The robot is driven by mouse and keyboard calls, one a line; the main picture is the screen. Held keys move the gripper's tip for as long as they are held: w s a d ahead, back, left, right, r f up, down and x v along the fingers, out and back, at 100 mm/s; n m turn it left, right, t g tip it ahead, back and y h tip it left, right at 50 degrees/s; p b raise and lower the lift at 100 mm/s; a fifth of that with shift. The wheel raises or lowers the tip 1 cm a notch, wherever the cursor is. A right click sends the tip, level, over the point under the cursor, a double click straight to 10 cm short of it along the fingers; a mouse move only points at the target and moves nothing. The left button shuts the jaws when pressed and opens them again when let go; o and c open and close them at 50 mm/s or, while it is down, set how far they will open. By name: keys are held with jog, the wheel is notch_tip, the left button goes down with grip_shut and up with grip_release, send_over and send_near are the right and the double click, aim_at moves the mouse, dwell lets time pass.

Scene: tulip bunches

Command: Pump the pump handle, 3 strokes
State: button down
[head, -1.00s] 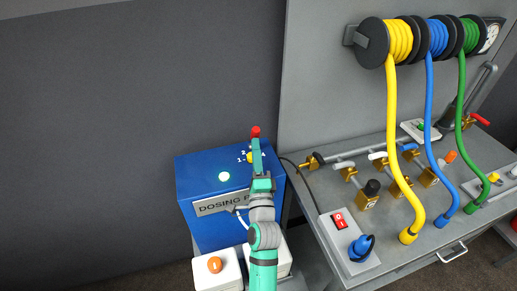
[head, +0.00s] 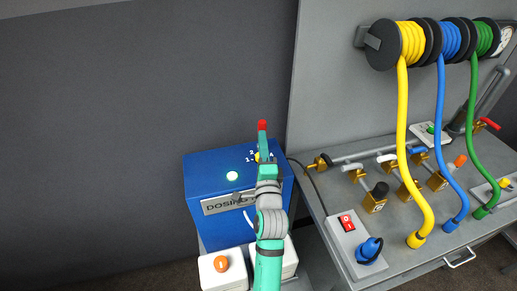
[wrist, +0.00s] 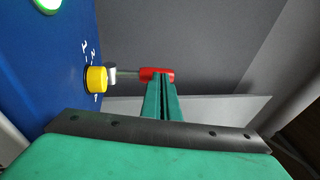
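The red grip of the pump handle (head: 262,125) shows in the head view just beyond my fingertips, at the blue dosing box (head: 217,172). In the wrist view the red grip (wrist: 158,74) sits at the end of a thin grey rod, which runs left to a pale hub behind a yellow knob (wrist: 95,79). My gripper (head: 263,142) reaches over the box. In the wrist view my gripper's green fingers (wrist: 161,88) are together with only a thin gap, tips at the red grip. The grip spans wider than both fingers, and they appear to touch it, not enclose it.
A lit round lamp (head: 232,176) is on the box. A white unit with an orange knob (head: 221,264) stands in front. To the right, a grey bench (head: 330,190) carries valves and a red switch (head: 347,223). Yellow, blue and green hoses hang from reels above it.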

aim_at(258, 126)
jog(key=shift+w+r, duration=0.7)
jog(key=shift+w, duration=0.25)
jog(key=shift+w+a+r, duration=0.2)
jog(key=shift+w, duration=0.3)
jog(key=shift+w+a+r, duration=0.15)
jog(key=shift+w+a, duration=0.05)
jog(key=shift+w, duration=0.25)
jog(key=shift+w+r, duration=0.1)
jog(key=shift+a, duration=0.2)
jog(key=shift+s, duration=0.35)
jog(key=s+r, duration=0.4)
jog(key=s, duration=0.9)
jog(key=shift+d+r, duration=0.2)
jog(key=shift+d, duration=0.25)
jog(key=shift+w, duration=0.15)
